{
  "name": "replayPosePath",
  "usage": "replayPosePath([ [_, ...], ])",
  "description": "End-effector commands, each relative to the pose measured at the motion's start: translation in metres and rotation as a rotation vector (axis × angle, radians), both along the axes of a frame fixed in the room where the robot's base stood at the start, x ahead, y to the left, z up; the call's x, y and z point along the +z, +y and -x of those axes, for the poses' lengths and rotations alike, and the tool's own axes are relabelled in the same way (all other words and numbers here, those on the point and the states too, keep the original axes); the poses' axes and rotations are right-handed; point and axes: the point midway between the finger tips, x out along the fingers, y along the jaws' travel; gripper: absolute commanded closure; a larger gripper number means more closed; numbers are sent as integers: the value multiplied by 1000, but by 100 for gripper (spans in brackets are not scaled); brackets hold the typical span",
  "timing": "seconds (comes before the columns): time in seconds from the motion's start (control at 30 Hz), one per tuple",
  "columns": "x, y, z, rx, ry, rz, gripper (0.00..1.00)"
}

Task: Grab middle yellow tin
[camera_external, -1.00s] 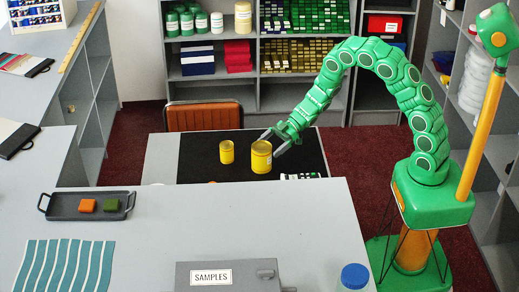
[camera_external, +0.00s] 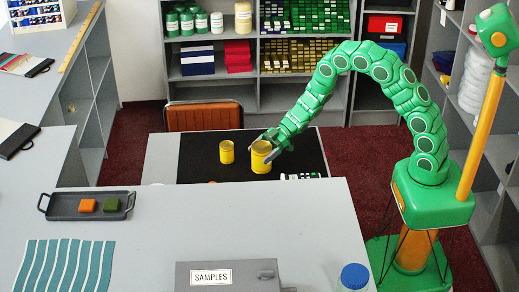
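A larger yellow tin (camera_external: 261,164) stands upright on the black mat (camera_external: 300,153). A smaller yellow tin (camera_external: 227,152) stands upright to its left, apart from it. A sliver of something orange (camera_external: 212,182) shows below them, mostly hidden behind the grey counter's edge. My gripper (camera_external: 264,148) reaches in from the upper right. Its fingers are spread around the upper part of the larger tin, one at the back and one at the front right. I cannot tell whether they touch it.
The grey counter (camera_external: 230,228) in front carries a tray (camera_external: 65,207) with an orange and a green block, and a SAMPLES box (camera_external: 228,277). A small white-and-dark item (camera_external: 300,176) lies right of the larger tin. An orange chair (camera_external: 204,117) stands behind.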

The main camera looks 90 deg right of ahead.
Motion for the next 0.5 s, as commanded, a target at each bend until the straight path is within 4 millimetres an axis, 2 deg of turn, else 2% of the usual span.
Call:
replayPosePath([
  [0.03, 0, 0, 0, 0, 0, 0, 40],
  [0.2, 0, 0, 0, 0, 0, 0, 64],
  [0.5, 2, 0, 0, -1, -2, 1, 64],
])
